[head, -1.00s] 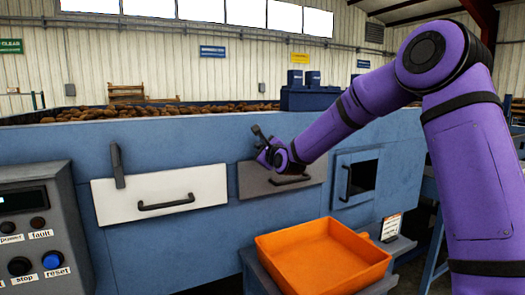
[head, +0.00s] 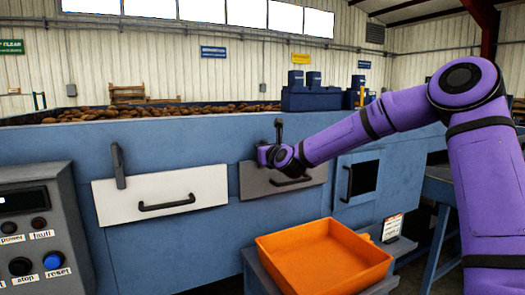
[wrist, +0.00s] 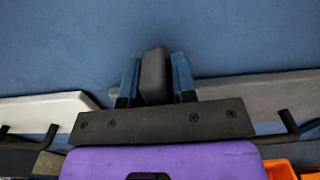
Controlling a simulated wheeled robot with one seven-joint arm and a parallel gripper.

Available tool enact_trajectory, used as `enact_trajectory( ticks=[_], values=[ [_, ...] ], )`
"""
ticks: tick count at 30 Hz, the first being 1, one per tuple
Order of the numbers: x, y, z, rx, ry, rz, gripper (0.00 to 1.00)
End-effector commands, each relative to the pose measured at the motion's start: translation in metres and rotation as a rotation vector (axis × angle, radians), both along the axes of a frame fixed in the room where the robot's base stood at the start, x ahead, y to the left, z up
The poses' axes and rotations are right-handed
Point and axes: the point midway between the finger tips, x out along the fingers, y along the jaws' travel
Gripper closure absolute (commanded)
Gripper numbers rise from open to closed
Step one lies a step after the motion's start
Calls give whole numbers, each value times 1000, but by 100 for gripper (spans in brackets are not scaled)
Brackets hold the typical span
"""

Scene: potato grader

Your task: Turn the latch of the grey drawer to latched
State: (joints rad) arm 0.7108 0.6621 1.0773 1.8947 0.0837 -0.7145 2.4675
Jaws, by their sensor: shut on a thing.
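The grey drawer (head: 252,183) is shut in the middle of the blue machine front, and its front edge also shows in the wrist view (wrist: 255,88). Its dark latch (head: 279,127) stands upright at the drawer's top edge. In the wrist view the latch (wrist: 154,72) is between the two blue-lined fingers of my gripper (wrist: 156,88). My gripper, at the latch in the head view (head: 277,151), is shut on it. The lower part of the latch and its pivot are hidden by my gripper.
A white drawer (head: 110,207) with its own upright dark latch (head: 118,166) is at the left. A small opening with a handle (head: 349,185) is to the right. An orange tray (head: 325,250) stands below the grey drawer. A control box (head: 40,215) is at the front left.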

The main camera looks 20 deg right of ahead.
Motion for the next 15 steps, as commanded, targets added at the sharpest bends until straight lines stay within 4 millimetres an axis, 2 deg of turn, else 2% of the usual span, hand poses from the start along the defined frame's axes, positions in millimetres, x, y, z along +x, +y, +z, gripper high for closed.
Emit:
enact_trajectory(
  ticks=[15],
  values=[
    [0, -1, 0, 54, 10, -1, 100]
  ],
)
